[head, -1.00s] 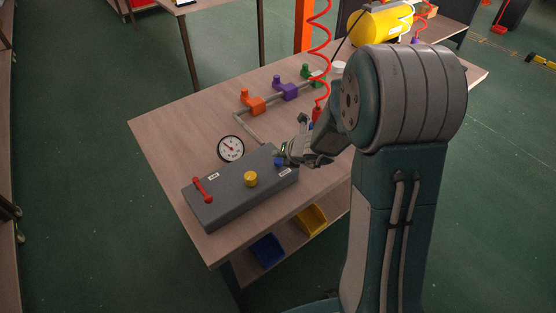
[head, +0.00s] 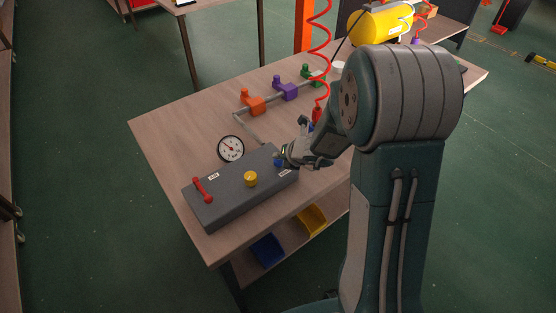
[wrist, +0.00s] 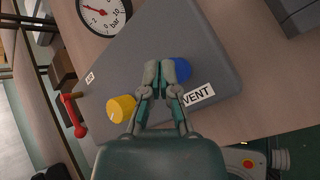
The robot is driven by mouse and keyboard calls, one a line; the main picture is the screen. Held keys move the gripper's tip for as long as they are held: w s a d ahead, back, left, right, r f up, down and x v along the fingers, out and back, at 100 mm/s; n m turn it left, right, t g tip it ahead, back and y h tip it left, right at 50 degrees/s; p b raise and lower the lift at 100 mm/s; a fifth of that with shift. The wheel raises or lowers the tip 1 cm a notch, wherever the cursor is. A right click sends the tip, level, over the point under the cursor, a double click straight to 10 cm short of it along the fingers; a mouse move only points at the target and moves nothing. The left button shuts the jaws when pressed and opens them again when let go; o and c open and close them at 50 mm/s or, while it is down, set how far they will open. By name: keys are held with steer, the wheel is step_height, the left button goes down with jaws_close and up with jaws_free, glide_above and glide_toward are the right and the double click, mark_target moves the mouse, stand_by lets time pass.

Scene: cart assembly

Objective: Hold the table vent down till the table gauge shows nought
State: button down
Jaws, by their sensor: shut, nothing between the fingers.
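The table vent is a blue button (wrist: 181,69) beside a VENT label (wrist: 197,95) on a grey sloped box (head: 222,196). In the head view the blue button (head: 277,162) is partly hidden by my gripper (head: 282,160). In the wrist view my gripper (wrist: 165,69) is shut and empty, its tips at the button's left edge. I cannot tell whether they touch or press it. The table gauge (head: 231,148) stands behind the box; its red needle points up and left. The gauge is cut off at the top of the wrist view (wrist: 104,14); its exact reading is unclear.
A yellow knob (head: 250,179) and a red lever (head: 202,190) sit on the same box. Orange (head: 252,101), purple (head: 285,88) and green (head: 311,73) valves line a pipe behind. A red coiled hose (head: 320,45) hangs near my arm. The table's left part is clear.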

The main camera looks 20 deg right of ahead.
mark_target(279, 161)
steer(key=shift+f, duration=0.5)
stand_by(0.7)
steer(key=shift+r, duration=0.9)
steer(key=shift+r, duration=0.1)
steer(key=shift+r, duration=2.45)
